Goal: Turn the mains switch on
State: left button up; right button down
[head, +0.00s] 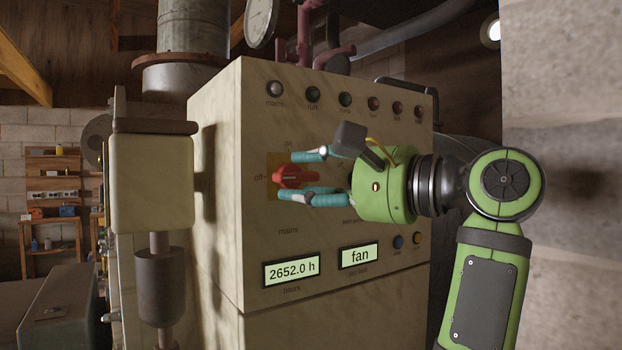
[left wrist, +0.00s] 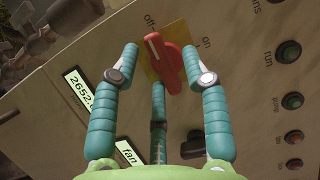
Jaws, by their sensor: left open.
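The mains switch is a red rotary handle (head: 284,178) on a yellow plate (head: 272,194) on the cream panel. Its white mark points toward the "off" label, left in the head view; "on" is above. The handle also shows in the left wrist view (left wrist: 172,66), its marked end toward "off". My left gripper (head: 290,176) is open, its teal fingers pointing at the panel on either side of the handle. A third finger shows below the handle in the wrist view. I cannot tell whether any finger touches it. My right gripper is not in view.
A row of lamps (head: 313,94) runs along the panel top. Below the switch are an hours display (head: 291,271), a "fan" display (head: 359,255) and small buttons (head: 398,241). A cream box (head: 150,183) on a post stands left of the cabinet.

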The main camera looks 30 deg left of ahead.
pick_arm(q)
grip_shut()
